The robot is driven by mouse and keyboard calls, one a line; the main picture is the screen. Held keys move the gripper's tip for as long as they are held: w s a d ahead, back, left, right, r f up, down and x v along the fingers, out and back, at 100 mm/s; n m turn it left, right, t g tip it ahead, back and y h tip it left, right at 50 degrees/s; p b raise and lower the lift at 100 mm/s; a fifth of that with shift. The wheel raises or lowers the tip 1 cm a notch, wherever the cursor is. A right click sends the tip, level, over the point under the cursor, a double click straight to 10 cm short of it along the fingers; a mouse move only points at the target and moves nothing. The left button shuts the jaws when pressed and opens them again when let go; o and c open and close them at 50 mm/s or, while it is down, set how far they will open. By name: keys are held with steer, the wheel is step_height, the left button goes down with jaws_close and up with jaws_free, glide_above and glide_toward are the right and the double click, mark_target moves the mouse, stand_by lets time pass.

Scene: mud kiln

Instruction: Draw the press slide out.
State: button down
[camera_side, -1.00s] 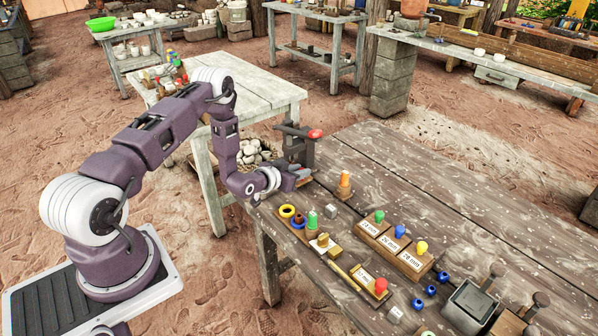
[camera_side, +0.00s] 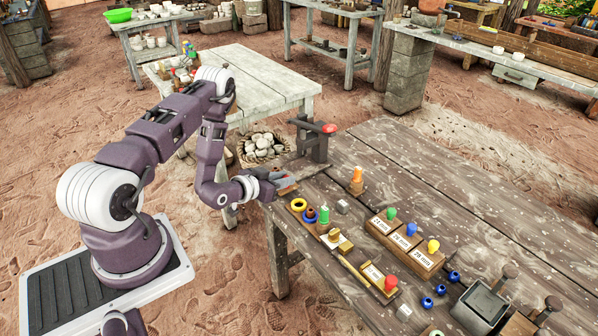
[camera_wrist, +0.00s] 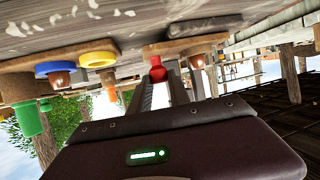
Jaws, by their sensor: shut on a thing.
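The dark press (camera_side: 316,146), with a red-tipped lever, stands at the far left corner of the worn wooden table. My gripper (camera_side: 286,184) is beside its base, low at the table's left edge. A small red knob (camera_wrist: 158,71) sits between my fingertips in the wrist view, and my gripper (camera_wrist: 164,80) is shut on it. I take the knob for the handle of the press slide; a bit of red also shows at the fingers in the side view. The rest of the slide is hidden or too small to tell.
Yellow ring (camera_side: 298,204), green peg (camera_side: 324,214) and an orange peg (camera_side: 356,181) stand near on the table (camera_side: 450,190). A labelled block with coloured pegs (camera_side: 405,245) lies farther right. A basket of stones (camera_side: 262,148) is behind my wrist.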

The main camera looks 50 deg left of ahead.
steer(key=shift+s, duration=0.5)
steer(key=c, duration=1.2)
jaws_free()
steer(key=v, duration=0.7)
